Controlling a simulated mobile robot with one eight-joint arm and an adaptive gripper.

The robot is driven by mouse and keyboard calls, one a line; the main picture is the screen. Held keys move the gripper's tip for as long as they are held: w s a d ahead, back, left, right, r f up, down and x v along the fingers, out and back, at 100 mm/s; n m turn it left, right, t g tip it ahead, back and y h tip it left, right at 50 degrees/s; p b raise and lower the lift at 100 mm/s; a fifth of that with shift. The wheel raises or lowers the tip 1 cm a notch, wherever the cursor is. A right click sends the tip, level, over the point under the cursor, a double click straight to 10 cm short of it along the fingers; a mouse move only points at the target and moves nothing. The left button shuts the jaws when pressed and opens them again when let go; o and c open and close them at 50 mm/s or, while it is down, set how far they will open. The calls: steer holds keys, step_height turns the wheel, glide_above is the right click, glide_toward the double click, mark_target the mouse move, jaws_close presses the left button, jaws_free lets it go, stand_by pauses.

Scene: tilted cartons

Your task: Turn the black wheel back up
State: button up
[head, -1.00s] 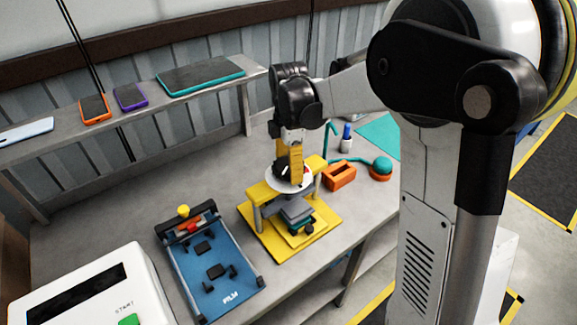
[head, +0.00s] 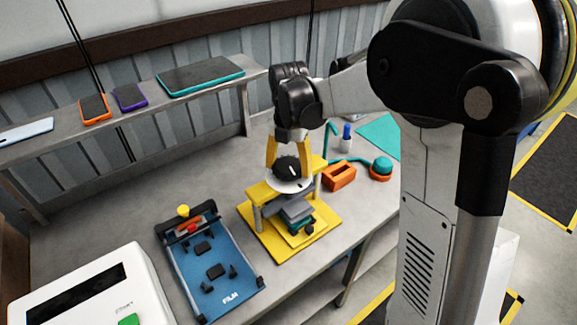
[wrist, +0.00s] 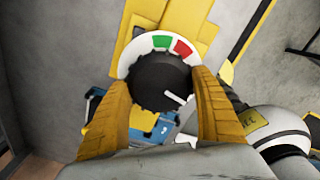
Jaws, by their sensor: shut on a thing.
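The black wheel (head: 287,166) sits on a white dial plate (wrist: 128,66) on top of the yellow press frame (head: 262,192). In the wrist view the wheel (wrist: 158,80) has a ribbed rim and a white pointer line towards its lower right. Green (wrist: 161,41) and red (wrist: 182,48) marks lie on the dial plate, beyond the wheel's upper edge. My gripper (head: 288,160) comes down from above with its yellow fingers on opposite sides of the wheel, shut on it. Under the frame, grey plates (head: 294,208) sit above the yellow base.
A blue film board (head: 212,265) with a yellow knob lies left of the press. An orange block (head: 339,176) and a teal-topped orange holder (head: 381,167) stand to its right. A shelf with phones and a tablet (head: 200,76) runs behind. A white START box (head: 90,285) is front left.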

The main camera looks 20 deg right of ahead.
mark_target(289, 164)
steer(key=shift+n, duration=0.5)
steer(key=o, duration=1.2)
step_height(289, 164, up, 12)
